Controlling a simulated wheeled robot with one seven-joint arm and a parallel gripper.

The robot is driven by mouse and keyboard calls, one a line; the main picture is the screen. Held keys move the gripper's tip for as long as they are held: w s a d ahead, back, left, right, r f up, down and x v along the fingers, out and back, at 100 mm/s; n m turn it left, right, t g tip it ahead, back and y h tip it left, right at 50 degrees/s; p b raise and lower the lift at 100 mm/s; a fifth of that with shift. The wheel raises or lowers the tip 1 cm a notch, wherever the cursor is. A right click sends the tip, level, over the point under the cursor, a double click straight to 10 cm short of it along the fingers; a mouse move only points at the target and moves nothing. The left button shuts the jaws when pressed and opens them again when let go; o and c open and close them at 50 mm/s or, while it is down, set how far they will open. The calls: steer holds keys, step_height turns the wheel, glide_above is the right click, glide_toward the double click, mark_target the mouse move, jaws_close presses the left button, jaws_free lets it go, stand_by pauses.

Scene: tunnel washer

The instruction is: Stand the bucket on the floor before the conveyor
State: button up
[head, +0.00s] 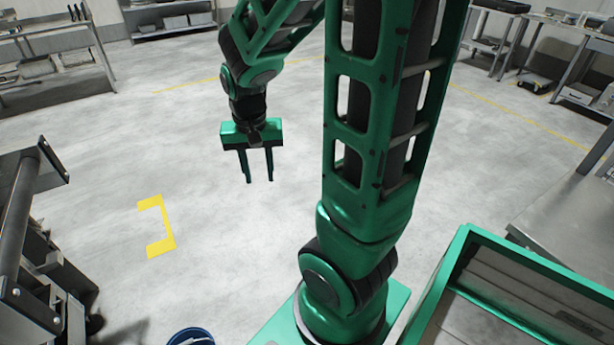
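My gripper (258,180) hangs over the open floor left of the picture's middle. It points down, its two dark fingers are apart, and nothing shows between them. A blue round rim (190,337), which looks like the bucket, shows at the bottom edge of the head view. Most of it is cut off by the frame, so I cannot tell whether it stands upright or what it rests on. My gripper is well away from it, farther up in the picture. A dark machine frame with a roller (22,215) stands at the left edge; I cannot tell whether it is the conveyor.
A yellow bracket mark (165,235) lies on the grey floor between the roller frame and my gripper. Shelves (60,75) stand at the back left. Metal benches (575,205) line the right side. The middle floor (230,230) is clear.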

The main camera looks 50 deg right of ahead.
steer(key=s+r+n, duration=0.1)
steer(key=s+r, duration=0.1)
steer(key=s, duration=0.3)
steer(key=s+r, duration=0.2)
steer(key=s, duration=0.3)
steer(key=s+r+n+y, duration=0.1)
steer(key=s+r, duration=0.1)
steer(key=s, duration=0.4)
steer(key=shift+d+r+n+g, duration=0.25)
steer(key=shift+r+n+g, duration=0.05)
steer(key=shift+g, duration=0.1)
steer(key=shift+w, duration=0.1)
steer(key=shift+w+f, duration=0.25)
steer(key=shift+w, duration=0.4)
